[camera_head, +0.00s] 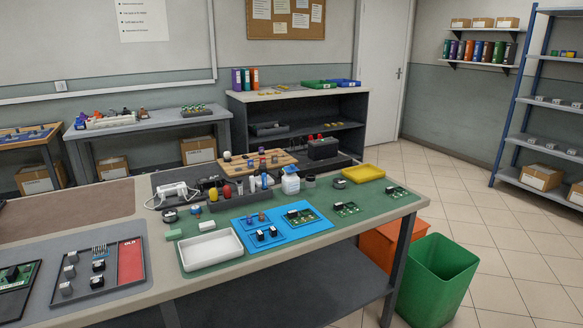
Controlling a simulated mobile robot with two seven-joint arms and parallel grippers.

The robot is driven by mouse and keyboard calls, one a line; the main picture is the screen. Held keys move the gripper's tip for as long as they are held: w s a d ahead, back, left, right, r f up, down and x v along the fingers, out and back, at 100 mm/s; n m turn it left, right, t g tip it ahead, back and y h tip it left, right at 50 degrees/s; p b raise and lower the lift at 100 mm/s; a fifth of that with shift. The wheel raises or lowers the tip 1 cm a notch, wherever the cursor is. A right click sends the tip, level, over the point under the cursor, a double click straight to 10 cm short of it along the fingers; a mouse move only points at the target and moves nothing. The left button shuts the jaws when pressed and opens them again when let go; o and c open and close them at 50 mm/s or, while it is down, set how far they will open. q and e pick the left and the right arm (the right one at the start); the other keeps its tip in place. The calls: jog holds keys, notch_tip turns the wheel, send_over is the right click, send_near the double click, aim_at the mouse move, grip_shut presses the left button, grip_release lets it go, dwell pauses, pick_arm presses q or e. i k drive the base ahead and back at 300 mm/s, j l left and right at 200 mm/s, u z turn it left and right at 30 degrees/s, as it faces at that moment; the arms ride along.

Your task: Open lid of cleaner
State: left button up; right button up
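Neither of my grippers is in view.
The workbench (180,284) carries a green mat (345,228), a white tray (210,250), a blue mat (302,234) with small parts, and a yellow tray (359,173). A rack of tools stands left of the bottle. Green (438,275) and orange bins stand at right.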

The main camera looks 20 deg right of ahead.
aim_at(290, 169)
jog(key=l+u, duration=0.1)
jog(key=u, duration=0.55)
jog(key=l+u, duration=0.85)
jog(key=k+l+u, duration=0.2)
jog(key=l, duration=0.2)
jog(key=l+u, duration=0.15)
jog(key=l, duration=0.3)
jog(key=k+l, duration=0.1)
jog(key=l, duration=0.2)
jog(key=k+l, duration=0.1)
jog(key=l, duration=0.15)
jog(key=k+l+u, duration=0.1)
jog(key=l, duration=0.2)
